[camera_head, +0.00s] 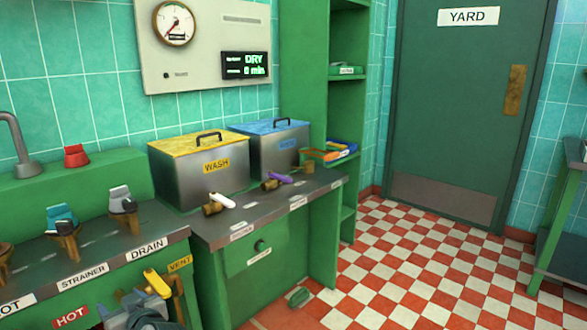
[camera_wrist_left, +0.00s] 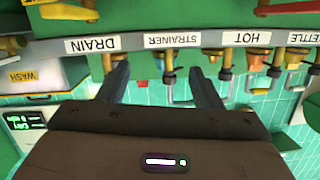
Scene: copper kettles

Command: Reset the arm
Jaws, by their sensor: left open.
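My left gripper (camera_head: 140,304) is at the lower left of the head view, low in front of the green counter, near the DRAIN (camera_head: 147,249) and VENT (camera_head: 180,264) labels. In the left wrist view my left gripper (camera_wrist_left: 159,72) shows two dark fingers spread apart with nothing between them. That view is upside down and faces the counter front, with the DRAIN and STRAINER labels beyond the fingertips. A yellow handle (camera_head: 157,282) shows right beside the gripper in the head view; I cannot tell whether they touch. My right gripper is not in view.
Valve levers (camera_head: 62,222) stand on the counter. A small green item (camera_head: 298,297) lies on the floor. The checkered floor (camera_head: 400,260) is mostly clear.

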